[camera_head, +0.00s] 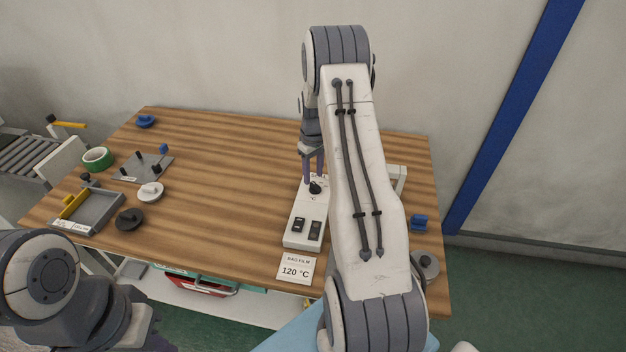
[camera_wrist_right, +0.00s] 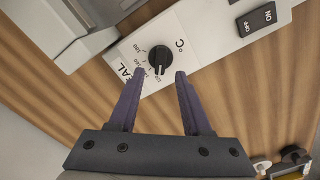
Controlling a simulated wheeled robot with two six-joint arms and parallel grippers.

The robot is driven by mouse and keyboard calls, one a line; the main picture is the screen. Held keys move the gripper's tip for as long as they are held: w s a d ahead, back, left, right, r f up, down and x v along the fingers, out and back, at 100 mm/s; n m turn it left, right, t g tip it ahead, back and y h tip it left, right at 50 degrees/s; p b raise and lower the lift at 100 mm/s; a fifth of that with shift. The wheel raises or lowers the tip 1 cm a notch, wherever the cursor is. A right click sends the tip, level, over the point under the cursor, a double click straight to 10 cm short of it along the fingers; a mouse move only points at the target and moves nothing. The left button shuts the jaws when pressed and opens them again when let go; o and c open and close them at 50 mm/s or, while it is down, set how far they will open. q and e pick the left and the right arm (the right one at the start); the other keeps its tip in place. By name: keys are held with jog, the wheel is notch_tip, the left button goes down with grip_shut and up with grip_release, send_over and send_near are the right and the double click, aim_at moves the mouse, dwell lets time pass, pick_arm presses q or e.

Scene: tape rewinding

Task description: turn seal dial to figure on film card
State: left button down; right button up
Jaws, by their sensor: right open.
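The film card (camera_head: 295,270) lies at the table's front edge and reads "BAG FILM 120 °C". The seal dial (camera_head: 315,187) is a black knob on a white control box (camera_head: 304,228). In the right wrist view the dial (camera_wrist_right: 160,57) has a ring of numbers and a °C mark; its exact setting is too small to read. My right gripper (camera_head: 314,178) is over the dial, fingers down. In the wrist view its purple fingertips (camera_wrist_right: 160,73) are apart, on either side of the dial's near edge, not closed on it. My left gripper is mostly cut off at the bottom left.
A grey tray (camera_head: 95,212), a green tape roll (camera_head: 97,158), a pegged plate (camera_head: 130,172) and small knobbed discs (camera_head: 130,218) stand on the left. The middle left of the table is clear.

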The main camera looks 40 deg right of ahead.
aim_at(313, 183)
notch_tip(313, 183, up, 8)
jog(key=shift+f+b, duration=0.15)
jog(key=shift+b, duration=0.25)
jog(key=shift+a, duration=0.1)
jog(key=s+a+r+n, duration=0.1)
jog(key=s+a+r, duration=0.15)
jog(key=a, duration=0.65)
jog(key=s+a+r+n, duration=0.1)
jog(key=a+r, duration=0.2)
jog(key=a, duration=0.6)
jog(key=s+a+r+n, duration=0.1)
jog(key=s+a+r, duration=0.15)
jog(key=a, duration=0.65)
jog(key=s+a+n, duration=0.1)
jog(key=s+a, duration=0.2)
jog(key=s, duration=0.4)
jog(key=s+a+n, duration=0.1)
jog(key=s+a, duration=0.3)
jog(key=s, duration=0.4)
jog(key=s+a+r+n+y, duration=0.1)
jog(key=s+a, duration=0.3)
jog(key=s, duration=0.3)
jog(key=shift+s, duration=0.35)
